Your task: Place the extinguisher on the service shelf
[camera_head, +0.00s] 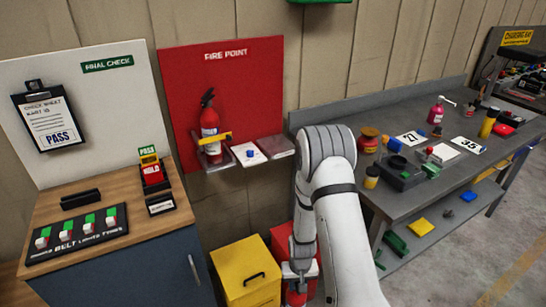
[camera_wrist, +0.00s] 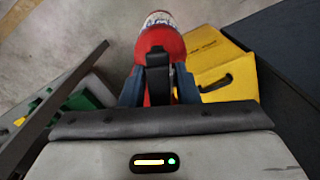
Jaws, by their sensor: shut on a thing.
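My gripper (camera_wrist: 158,92) is shut on a red extinguisher (camera_wrist: 160,42), a rounded red body with a white label and a black part between the blue fingers. In the head view my gripper (camera_head: 297,284) is low beside a yellow box, and the arm hides part of what it holds. I cannot tell for sure which surface is the service shelf.
The yellow box (camera_head: 240,272) stands on the floor close to my gripper, with a red box (camera_head: 284,240) beside it.

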